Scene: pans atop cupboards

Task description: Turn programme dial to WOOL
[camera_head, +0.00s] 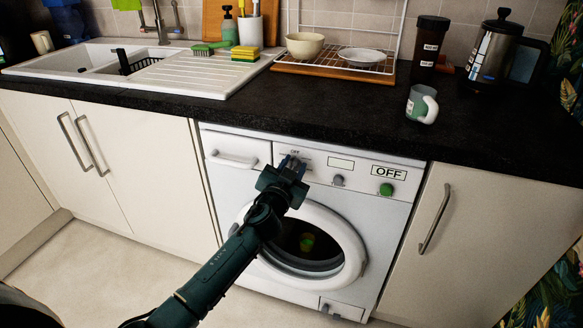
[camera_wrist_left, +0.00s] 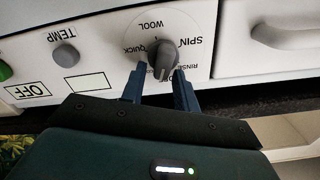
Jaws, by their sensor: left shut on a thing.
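The programme dial (camera_wrist_left: 162,58) is a grey knob on the washing machine's white panel (camera_head: 317,163). In the left wrist view, upside down, WOOL, QUICK, SPIN and part of RINSE can be read around it. Other labels are hidden behind my gripper. The knob's exact pointing is hard to tell; its upper end lies near QUICK. My left gripper (camera_wrist_left: 160,76) has one blue finger on each side of the knob and is shut on it. In the head view my left gripper (camera_head: 293,164) covers most of the dial. My right gripper is not in view.
A grey TEMP knob (camera_wrist_left: 65,55) and a green knob (camera_head: 386,190) below an OFF label (camera_head: 388,173) are on the same panel. The detergent drawer (camera_head: 236,153) is left of the dial. The black worktop (camera_head: 330,117) overhangs above. The round door (camera_head: 350,243) is below.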

